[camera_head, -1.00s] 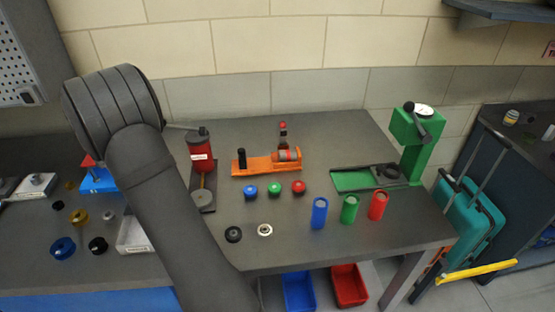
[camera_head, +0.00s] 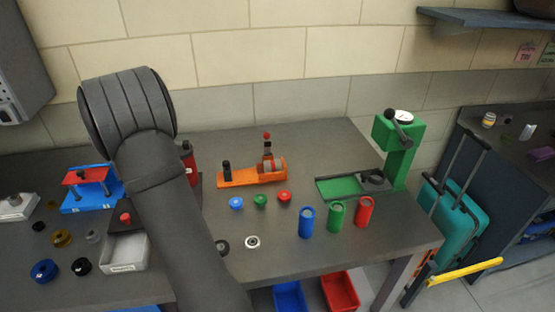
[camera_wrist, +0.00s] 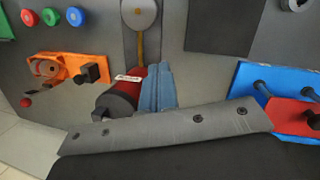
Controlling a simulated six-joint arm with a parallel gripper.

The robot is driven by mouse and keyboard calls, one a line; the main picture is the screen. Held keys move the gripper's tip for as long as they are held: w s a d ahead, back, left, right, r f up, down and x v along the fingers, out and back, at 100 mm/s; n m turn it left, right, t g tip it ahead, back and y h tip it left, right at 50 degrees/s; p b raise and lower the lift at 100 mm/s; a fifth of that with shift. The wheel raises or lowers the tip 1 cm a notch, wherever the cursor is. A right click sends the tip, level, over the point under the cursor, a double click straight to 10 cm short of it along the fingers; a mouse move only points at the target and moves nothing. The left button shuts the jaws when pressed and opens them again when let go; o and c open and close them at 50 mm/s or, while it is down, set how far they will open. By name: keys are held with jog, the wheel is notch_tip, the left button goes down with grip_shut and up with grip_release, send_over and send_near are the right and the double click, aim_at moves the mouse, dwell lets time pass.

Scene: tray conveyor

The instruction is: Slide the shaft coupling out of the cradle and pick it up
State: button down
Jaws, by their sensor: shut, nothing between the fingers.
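An orange cradle (camera_head: 238,179) stands on the grey bench in the head view, with a black post at its left end and a red-knobbed clamp at its back. A short cylinder (camera_head: 270,167), seemingly the shaft coupling, lies in its right part. In the wrist view the cradle (camera_wrist: 72,62) is at the left, with a round brownish part (camera_wrist: 47,68) in it. My gripper (camera_wrist: 156,72) is shut and empty in the wrist view, beside a red and black canister and apart from the cradle. In the head view my arm hides the gripper.
The red canister (camera_wrist: 122,97) is close to my fingers. A blue fixture with a red top (camera_head: 90,178) stands left of my arm. Blue, green and red caps (camera_head: 260,199) and cups (camera_head: 336,215) are in front of the cradle. A green press (camera_head: 399,150) stands at right.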

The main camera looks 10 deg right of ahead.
jog(key=w+d+r+m+t, duration=0.1)
jog(key=w+d+r+m, duration=0.15)
jog(key=d, duration=0.35)
jog(key=w+d+r+m, duration=0.2)
jog(key=w+d+m, duration=0.1)
jog(key=d+m, duration=0.15)
jog(key=m, duration=0.7)
send_near(265, 167)
jog(key=a+r, duration=0.5)
jog(key=d+f+m+t+h, duration=0.15)
jog(key=d+m, duration=0.55)
jog(key=d, duration=0.7)
jog(key=shift+g, duration=0.25)
jog(key=x, duration=1.1)
jog(key=shift+s, duration=0.3)
jog(key=a, duration=0.3)
jog(key=shift+r, duration=0.1)
jog(key=shift+a, duration=0.55)
jog(key=a, duration=0.8)
jog(key=shift+d, duration=0.1)
